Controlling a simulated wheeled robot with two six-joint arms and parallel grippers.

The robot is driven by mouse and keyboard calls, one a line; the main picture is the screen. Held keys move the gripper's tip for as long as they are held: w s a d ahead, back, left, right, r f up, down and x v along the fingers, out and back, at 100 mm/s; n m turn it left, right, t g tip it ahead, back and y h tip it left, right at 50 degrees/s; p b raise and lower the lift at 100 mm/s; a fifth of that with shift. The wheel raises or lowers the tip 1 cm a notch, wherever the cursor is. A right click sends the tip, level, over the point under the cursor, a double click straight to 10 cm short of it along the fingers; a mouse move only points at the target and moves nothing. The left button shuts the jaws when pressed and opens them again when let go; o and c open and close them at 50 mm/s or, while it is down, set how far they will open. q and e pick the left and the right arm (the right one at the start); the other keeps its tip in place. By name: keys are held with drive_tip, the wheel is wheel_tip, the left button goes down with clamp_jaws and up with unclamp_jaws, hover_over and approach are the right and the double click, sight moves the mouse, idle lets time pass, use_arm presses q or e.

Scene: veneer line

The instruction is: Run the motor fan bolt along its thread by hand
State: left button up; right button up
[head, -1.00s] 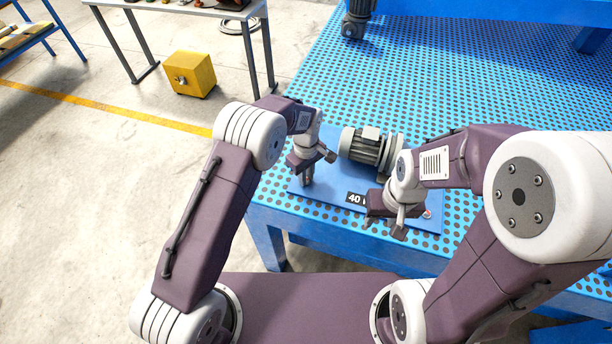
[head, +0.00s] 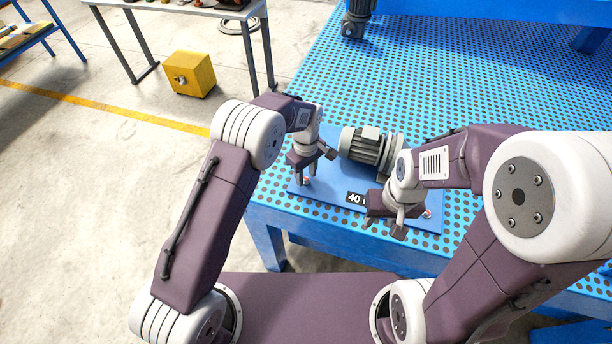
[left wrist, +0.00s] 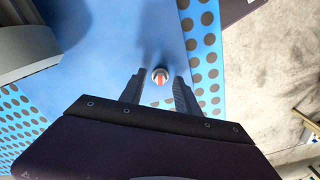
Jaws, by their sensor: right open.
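The bolt (left wrist: 160,74) stands on the blue plate, seen from above in the left wrist view as a small round head with a red and white mark. My left gripper (head: 308,174) points down over the plate's left end. In the left wrist view its two fingers (left wrist: 159,92) are apart, with clear gaps on both sides of the bolt. The grey finned motor (head: 362,146) lies on the plate to the right of this gripper. My right gripper (head: 384,227) is open over the plate's front right part. The bolt's thread is hidden.
The blue plate (head: 328,196) lies near the edge of a blue perforated table (head: 300,228). A label reading "40" (head: 355,198) sits on its front. A small red and white mark (head: 428,212) shows beside my right gripper. A yellow box (head: 190,75) stands on the floor.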

sight(306, 180)
use_arm(q)
wheel_tip(306, 180, up, 8)
drive_tip(key=b, duration=0.1)
drive_tip(key=shift+r, duration=0.1)
idle(0.3)
drive_tip(key=w+a+r+n, duration=0.1)
drive_tip(key=w+a+r, duration=0.1)
drive_tip(key=a+r, duration=0.25)
drive_tip(key=s+a+r+t, duration=0.1)
drive_tip(key=s+a+r, duration=0.2)
drive_tip(key=s+a, duration=0.6)
drive_tip(key=s+a+f+m, duration=0.2)
drive_tip(key=s+f+m, duration=0.1)
drive_tip(key=s, duration=0.3)
drive_tip(key=s+a+f+m, duration=0.2)
drive_tip(key=s+f+m, duration=0.2)
drive_tip(key=s+m, duration=0.2)
drive_tip(key=shift+s+a+f, duration=0.2)
drive_tip(key=shift+s+f, duration=0.05)
drive_tip(key=shift+s, duration=0.15)
